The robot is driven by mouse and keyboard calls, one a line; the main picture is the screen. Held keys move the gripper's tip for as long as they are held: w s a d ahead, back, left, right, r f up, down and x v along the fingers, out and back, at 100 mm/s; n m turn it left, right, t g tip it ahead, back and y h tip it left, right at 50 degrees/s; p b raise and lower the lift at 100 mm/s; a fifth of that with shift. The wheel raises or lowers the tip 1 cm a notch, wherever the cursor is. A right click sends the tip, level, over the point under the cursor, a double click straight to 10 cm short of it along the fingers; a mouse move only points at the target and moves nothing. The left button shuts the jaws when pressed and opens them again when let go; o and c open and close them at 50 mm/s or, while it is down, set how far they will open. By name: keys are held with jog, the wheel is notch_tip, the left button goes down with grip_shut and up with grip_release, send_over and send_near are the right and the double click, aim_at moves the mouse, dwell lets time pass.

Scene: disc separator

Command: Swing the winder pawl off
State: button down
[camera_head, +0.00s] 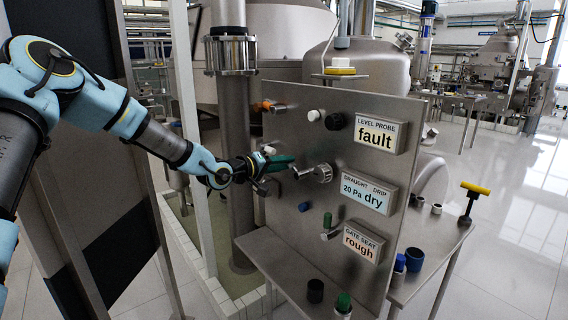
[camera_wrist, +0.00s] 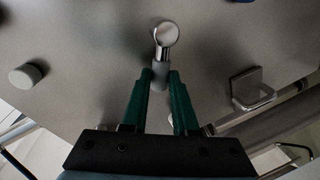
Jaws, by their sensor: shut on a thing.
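A small metal lever, which I take to be the winder pawl, shows in the wrist view (camera_wrist: 166,35) as a shiny round head with a grey grip below it. My gripper (camera_wrist: 160,76) has its two green fingers on either side of that grey grip, shut on it. In the head view my gripper (camera_head: 286,161) is at the left part of the upright steel panel (camera_head: 290,222), just left of a round steel hub (camera_head: 322,172). The fingers partly hide the lever there, and its link to the hub is unclear.
The panel bears signs reading fault (camera_head: 377,134), 20 Pa dry (camera_head: 365,195) and rough (camera_head: 361,243). An orange-tipped fitting (camera_head: 268,106) and a white knob (camera_head: 313,115) stick out above my gripper. A green-topped handle (camera_head: 327,222) is below. Several caps stand on the bench.

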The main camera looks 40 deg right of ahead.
jog(key=c, duration=0.7)
grip_release()
jog(key=a+b, duration=0.1)
jog(key=a, duration=0.2)
jog(key=a+r+b, duration=0.1)
jog(key=a, duration=0.3)
jog(key=a+b, duration=0.1)
jog(key=a, duration=0.2)
jog(key=shift+s+a+r, duration=0.15)
jog(key=shift+a+r, duration=0.2)
jog(key=shift+r, duration=0.05)
